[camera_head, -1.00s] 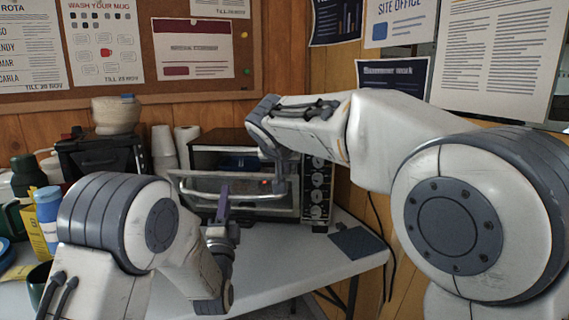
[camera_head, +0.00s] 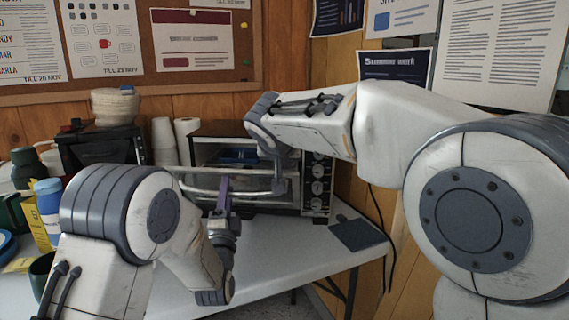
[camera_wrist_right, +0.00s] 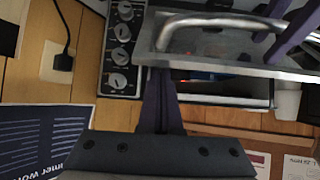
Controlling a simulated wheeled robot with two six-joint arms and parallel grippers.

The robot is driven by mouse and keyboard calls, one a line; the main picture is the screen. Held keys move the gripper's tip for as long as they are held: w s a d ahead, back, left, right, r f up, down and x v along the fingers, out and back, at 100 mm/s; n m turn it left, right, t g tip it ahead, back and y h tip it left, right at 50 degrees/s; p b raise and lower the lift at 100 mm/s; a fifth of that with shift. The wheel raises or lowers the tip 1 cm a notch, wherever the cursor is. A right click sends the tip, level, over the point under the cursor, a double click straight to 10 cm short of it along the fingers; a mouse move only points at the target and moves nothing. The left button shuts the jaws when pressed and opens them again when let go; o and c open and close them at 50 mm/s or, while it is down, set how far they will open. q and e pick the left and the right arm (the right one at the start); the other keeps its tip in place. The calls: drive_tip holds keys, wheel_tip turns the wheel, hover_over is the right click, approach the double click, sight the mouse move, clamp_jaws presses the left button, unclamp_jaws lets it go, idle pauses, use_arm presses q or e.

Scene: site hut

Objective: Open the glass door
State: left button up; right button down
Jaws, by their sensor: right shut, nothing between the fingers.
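The toaster oven (camera_head: 317,185) stands on the white table. Its glass door (camera_head: 185,183) is partly open, tilted forward from the top, with a metal bar handle (camera_head: 250,193) across its front. My left gripper (camera_head: 223,186) points up at the left part of the handle; its purple fingers also show in the right wrist view (camera_wrist_right: 290,38), close to the bar, and their gap is unclear. My right gripper (camera_head: 279,184) is near the right end of the door; in the right wrist view its fingers (camera_wrist_right: 158,78) are shut and empty, at the door's edge beside the knobs.
A dark flat mat (camera_head: 358,234) lies on the table (camera_head: 285,250) right of the oven. A wall and hanging cable are close on the right.

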use_arm(q)
drive_tip(key=shift+r, duration=0.25)
